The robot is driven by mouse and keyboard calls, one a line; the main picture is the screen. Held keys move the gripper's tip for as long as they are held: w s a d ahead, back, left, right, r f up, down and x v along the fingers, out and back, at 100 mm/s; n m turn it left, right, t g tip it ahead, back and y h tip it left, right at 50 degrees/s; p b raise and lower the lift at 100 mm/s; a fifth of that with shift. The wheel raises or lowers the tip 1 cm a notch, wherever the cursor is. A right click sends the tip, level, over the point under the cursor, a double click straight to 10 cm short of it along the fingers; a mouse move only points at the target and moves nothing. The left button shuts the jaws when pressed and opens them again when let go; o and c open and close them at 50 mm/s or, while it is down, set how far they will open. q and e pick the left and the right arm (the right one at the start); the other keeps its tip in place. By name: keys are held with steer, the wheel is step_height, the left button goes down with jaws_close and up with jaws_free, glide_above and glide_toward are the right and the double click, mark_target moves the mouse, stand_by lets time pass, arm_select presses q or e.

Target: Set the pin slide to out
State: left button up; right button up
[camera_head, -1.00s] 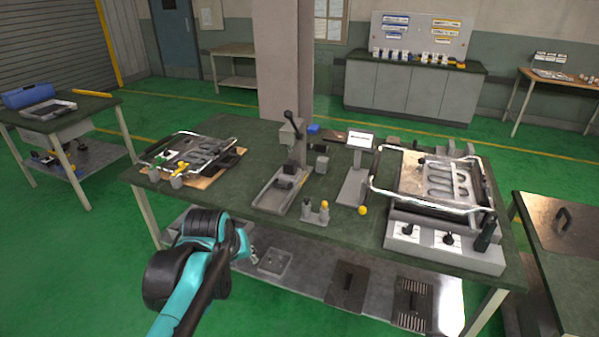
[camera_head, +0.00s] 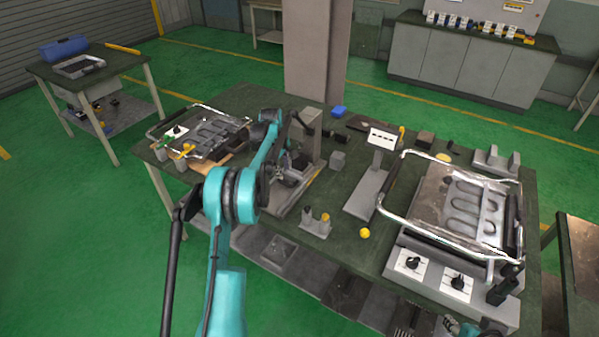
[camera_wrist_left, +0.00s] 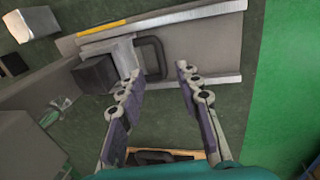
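The press fixture (camera_head: 307,140) stands near the middle of the green-topped table, with its long grey base (camera_head: 284,200) reaching toward the front. In the left wrist view, a grey slide piece with a dark loop handle (camera_wrist_left: 154,56) sits on this base (camera_wrist_left: 205,50); it looks like the pin slide. A black block (camera_wrist_left: 96,74) is left of the handle. My left gripper (camera_wrist_left: 159,72) is open and empty, its tips around or just above the handle; I cannot tell whether they touch. In the head view my arm hides much of the fixture.
A small pin stand (camera_head: 316,222) and a yellow ball (camera_head: 365,232) are right of the base. A display stand (camera_head: 370,190) and a large framed heating plate (camera_head: 460,205) are further right. Another framed plate (camera_head: 205,135) is at left.

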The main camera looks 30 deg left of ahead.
mark_target(286, 183)
arm_select(q)
steer(key=f, duration=0.2)
steer(key=w+f+b, duration=0.1)
steer(key=f, duration=0.2)
steer(key=f+b, duration=0.1)
steer(key=f, duration=0.1)
steer(key=shift+w+f, duration=0.2)
steer(key=shift+f, duration=0.15)
steer(key=shift+c, duration=0.2)
jaws_close()
